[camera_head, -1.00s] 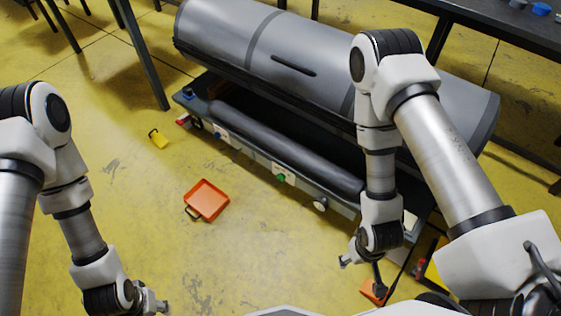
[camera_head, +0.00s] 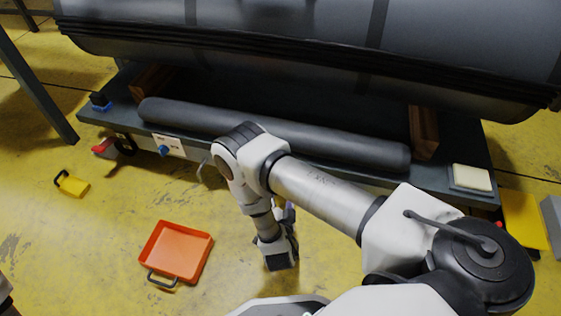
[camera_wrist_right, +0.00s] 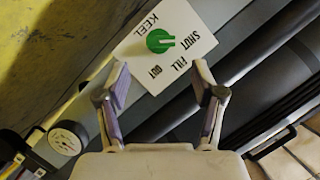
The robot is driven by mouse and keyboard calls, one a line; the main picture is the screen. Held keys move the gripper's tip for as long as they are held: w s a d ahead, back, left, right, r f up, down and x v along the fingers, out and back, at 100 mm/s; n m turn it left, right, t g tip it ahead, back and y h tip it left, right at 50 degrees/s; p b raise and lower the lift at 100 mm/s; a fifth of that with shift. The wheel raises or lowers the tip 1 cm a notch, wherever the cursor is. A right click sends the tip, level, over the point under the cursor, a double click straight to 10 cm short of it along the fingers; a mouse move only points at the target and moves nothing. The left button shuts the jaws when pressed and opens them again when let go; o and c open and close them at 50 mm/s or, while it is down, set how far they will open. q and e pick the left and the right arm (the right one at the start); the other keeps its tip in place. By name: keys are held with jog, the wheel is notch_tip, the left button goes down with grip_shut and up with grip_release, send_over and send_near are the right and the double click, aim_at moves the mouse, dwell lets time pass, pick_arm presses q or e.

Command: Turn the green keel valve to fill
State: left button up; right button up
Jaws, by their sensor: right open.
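The green keel valve (camera_wrist_right: 160,40) is a round knob with a raised bar, on a white plate (camera_wrist_right: 133,50) lettered KEEL, SHUT, FILL and OUT. The bar lies about level in the right wrist view, with its right end towards the word SHUT. My right gripper (camera_wrist_right: 160,78) is open and empty, its two fingers apart just below the knob in that view and not touching it. In the head view my right arm reaches down to the bench's front side and hides the green valve. My left gripper is out of view.
A grey bench (camera_head: 455,184) carries a dark roller tube (camera_head: 270,131) under a large grey inflatable hull (camera_head: 270,25). A blue valve (camera_head: 163,150) sits further left. A round gauge (camera_wrist_right: 67,138) is beside the plate. An orange tray (camera_head: 178,252) and yellow object (camera_head: 72,185) lie on the floor.

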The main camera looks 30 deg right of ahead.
jog(key=b+x, duration=0.3)
jog(key=x, duration=0.4)
jog(key=shift+w+b, duration=0.2)
jog(key=shift+b, duration=0.1)
jog(key=shift+d, duration=0.15)
jog(key=c, duration=1.1)
